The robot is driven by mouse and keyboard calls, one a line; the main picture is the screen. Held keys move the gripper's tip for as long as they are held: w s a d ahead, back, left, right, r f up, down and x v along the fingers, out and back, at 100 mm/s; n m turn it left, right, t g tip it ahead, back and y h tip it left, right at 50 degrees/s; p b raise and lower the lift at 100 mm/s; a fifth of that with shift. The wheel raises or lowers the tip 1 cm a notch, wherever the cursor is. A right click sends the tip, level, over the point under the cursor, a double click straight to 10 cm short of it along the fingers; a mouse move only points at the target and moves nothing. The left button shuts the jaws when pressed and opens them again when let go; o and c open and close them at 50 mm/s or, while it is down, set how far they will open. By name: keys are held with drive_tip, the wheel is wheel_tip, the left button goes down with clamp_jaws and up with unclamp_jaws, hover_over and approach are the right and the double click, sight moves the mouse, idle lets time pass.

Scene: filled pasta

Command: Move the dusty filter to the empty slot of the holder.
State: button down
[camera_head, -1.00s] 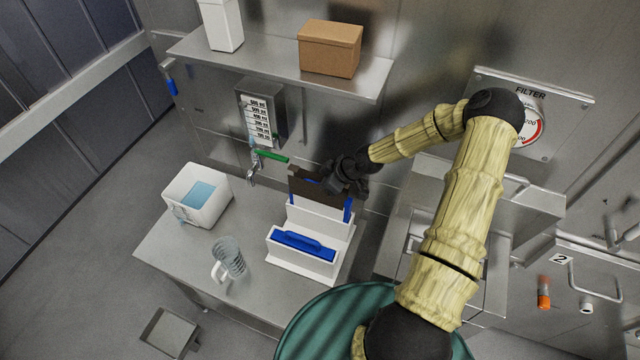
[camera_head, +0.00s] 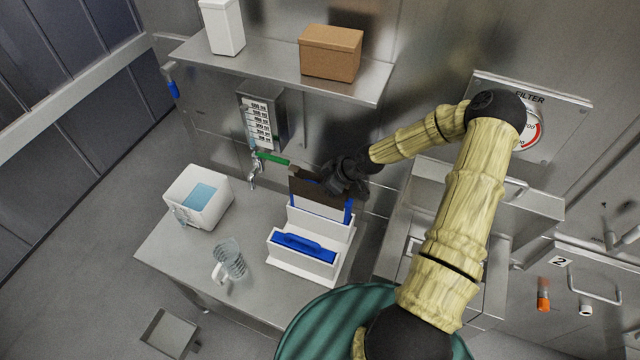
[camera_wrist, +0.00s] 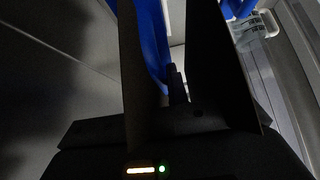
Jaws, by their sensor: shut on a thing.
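The dusty filter (camera_head: 318,187), a dark brown panel with a blue frame, stands nearly upright at the rear slot of the white holder (camera_head: 298,266). Its lower edge is behind the holder's rear wall, so I cannot tell how deep it sits. My gripper (camera_head: 345,177) is shut on the filter at its upper right. In the wrist view, the blue frame (camera_wrist: 152,45) shows between my dark fingers (camera_wrist: 172,85). A second blue filter (camera_head: 304,246) with a handle lies in the holder's front slot.
A white tub of water (camera_head: 198,197) and a clear jug (camera_head: 229,258) stand left of the holder on the steel counter (camera_head: 170,247). A green-handled tap (camera_head: 270,157) is close behind on the left. A shelf with a brown box (camera_head: 331,50) hangs above.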

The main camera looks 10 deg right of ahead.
drive_tip(key=shift+a, duration=0.1)
drive_tip(key=c, duration=1.1)
unclamp_jaws()
drive_tip(key=shift+o, duration=0.2)
drive_tip(key=shift+d+r+p, duration=0.25)
drive_tip(key=shift+r+p, duration=0.2)
drive_tip(key=shift+p+v, duration=0.6)
drive_tip(key=shift+v, duration=0.4)
drive_tip(key=shift+s+p+v, duration=0.2)
drive_tip(key=shift+p+v, duration=1.4)
drive_tip(key=shift+v, duration=0.5)
drive_tip(key=shift+f, duration=0.1)
